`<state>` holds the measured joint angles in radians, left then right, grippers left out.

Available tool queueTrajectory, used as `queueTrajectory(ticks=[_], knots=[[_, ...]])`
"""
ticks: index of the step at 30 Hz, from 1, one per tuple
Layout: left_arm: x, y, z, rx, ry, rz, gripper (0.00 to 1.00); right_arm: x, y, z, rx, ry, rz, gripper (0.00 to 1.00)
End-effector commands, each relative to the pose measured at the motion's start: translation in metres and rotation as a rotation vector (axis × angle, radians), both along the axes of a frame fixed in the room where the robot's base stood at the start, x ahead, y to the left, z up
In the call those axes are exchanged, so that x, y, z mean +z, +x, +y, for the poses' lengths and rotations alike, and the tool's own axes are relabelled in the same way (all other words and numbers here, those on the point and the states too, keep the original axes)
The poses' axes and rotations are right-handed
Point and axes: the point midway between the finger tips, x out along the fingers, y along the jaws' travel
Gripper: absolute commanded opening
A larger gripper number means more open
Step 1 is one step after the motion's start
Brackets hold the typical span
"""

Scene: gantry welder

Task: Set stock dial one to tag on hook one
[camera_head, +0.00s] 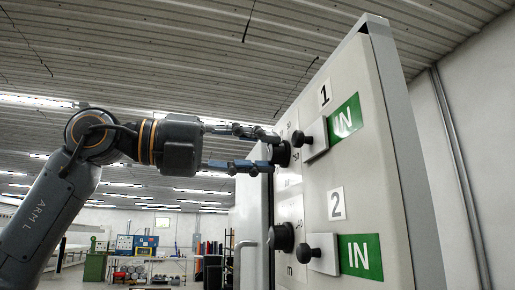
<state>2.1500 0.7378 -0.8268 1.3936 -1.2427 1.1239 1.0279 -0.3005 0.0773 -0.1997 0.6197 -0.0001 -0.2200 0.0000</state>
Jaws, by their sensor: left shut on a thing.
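The upper black stock dial (282,153) sits on the pale cabinet panel, left of the label "1" (325,93). My left gripper (272,152) reaches in from the left and is shut on this dial, one finger above and one below. The fingers hide part of the dial, and its pointer setting cannot be read. Right of it a black knob-like peg (300,138) stands in front of a small grey plate (316,141). A green tag reading "IN" (346,119) shows beside the plate. My right gripper is not in view.
Below are a second black dial (281,237), a label "2" (337,203), another peg (307,254) with a plate, and a second green "IN" tag (360,257). A vertical handle (241,262) stands at the cabinet's left. Workshop benches (150,262) are far behind.

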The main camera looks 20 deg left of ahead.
Motion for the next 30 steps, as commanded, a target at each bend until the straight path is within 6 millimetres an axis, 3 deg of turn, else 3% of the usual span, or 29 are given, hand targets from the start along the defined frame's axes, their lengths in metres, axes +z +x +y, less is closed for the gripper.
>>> queueTrajectory(ticks=[13, 30], knots=[[-0.0019, 0.0004, -0.0008, -0.001, 0.155, -0.216, 0.0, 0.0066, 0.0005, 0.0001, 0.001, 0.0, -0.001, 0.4], [-0.003, 0.0003, -0.0012, -0.002, 0.186, -0.261, 0.0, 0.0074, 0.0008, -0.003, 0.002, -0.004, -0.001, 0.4]])
